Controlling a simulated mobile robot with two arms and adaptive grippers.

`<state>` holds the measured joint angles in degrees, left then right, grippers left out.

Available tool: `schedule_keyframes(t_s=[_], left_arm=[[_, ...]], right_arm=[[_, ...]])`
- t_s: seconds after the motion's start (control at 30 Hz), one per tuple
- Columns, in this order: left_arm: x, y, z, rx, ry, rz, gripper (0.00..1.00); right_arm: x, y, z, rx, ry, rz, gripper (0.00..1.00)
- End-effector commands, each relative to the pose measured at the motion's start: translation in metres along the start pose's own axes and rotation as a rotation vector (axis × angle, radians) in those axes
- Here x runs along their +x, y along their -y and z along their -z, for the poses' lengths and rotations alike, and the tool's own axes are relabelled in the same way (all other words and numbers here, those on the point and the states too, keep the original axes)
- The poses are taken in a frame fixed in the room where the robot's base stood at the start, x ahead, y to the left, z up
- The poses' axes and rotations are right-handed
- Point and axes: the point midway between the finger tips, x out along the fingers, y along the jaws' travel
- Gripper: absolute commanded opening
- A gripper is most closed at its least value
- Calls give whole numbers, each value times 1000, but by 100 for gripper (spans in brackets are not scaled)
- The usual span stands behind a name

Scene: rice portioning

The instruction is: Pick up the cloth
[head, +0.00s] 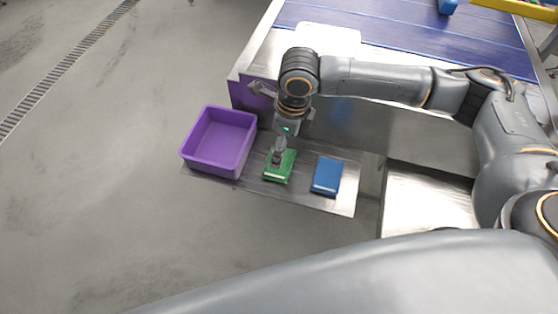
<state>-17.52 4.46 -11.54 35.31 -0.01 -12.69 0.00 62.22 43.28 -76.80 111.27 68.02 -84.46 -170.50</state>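A green folded cloth (283,168) lies on a low metal shelf. A blue folded cloth (327,175) lies to its right, apart from it. My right gripper (278,158) comes down from above onto the green cloth and covers its upper left part. The fingers are small and dark here, and I cannot tell whether they are open or closed on the cloth. My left gripper is not in view.
A purple bin (187,158) stands left of the green cloth on the metal shelf (340,205). Behind are a blue conveyor belt (400,35) and a white tray (330,37), partly behind my arm. The grey floor at left is clear.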

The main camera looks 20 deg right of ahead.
Motion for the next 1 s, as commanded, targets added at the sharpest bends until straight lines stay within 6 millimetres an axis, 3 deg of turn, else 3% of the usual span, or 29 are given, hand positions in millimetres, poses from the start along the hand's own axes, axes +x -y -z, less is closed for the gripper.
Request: schedule_keyframes(t_s=[0.17, 0.37, 0.5, 0.7, 0.93, 1.0], left_arm=[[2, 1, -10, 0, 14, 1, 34], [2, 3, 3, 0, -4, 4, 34], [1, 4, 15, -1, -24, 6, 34], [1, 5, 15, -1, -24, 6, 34], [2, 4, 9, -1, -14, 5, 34], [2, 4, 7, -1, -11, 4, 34]], right_arm=[[25, -1, 0, 0, 0, -2, 100], [35, 0, 0, 0, 0, 0, 100], [52, -2, 2, 0, -2, -3, 100], [80, -2, 2, 1, 0, 0, 100], [82, -1, 2, 0, 1, 1, 100], [82, -1, 2, 0, 1, 1, 86]])
